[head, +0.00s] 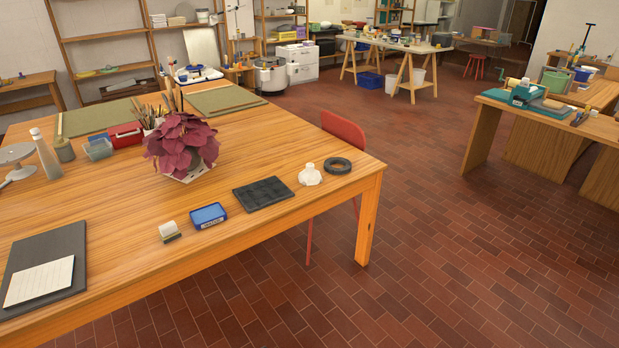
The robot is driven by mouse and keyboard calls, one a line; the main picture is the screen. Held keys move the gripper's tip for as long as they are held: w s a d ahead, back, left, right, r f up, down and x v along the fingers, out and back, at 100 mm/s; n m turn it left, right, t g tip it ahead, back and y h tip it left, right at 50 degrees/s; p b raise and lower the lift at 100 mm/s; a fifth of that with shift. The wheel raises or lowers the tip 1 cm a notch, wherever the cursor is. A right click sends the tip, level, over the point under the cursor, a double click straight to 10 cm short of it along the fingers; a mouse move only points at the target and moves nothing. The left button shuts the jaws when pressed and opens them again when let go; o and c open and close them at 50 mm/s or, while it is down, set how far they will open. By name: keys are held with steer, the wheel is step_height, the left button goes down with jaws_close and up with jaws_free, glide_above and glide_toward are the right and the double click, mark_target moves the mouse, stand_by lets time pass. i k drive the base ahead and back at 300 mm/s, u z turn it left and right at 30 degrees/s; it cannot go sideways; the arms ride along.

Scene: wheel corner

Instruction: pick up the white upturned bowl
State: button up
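A small white rounded object (310,175), wide below and narrower at the top, stands near the right front corner of the wooden table (110,265). It looks like the white upturned bowl, but it is too small to be sure. A dark ring (338,166) lies close on its right. A dark tile-like slab (263,194) lies on its left. My gripper is not in view.
A blue box (208,216), a small pale block (168,230) and a plant with dark red leaves (180,145) stand further left on the table. A red chair (343,132) is behind the table's right edge. The brick floor (460,270) to the right is clear.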

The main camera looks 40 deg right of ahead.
mark_target(310, 176)
steer(key=z, duration=0.05)
steer(key=i, duration=0.9)
steer(key=u, duration=0.1)
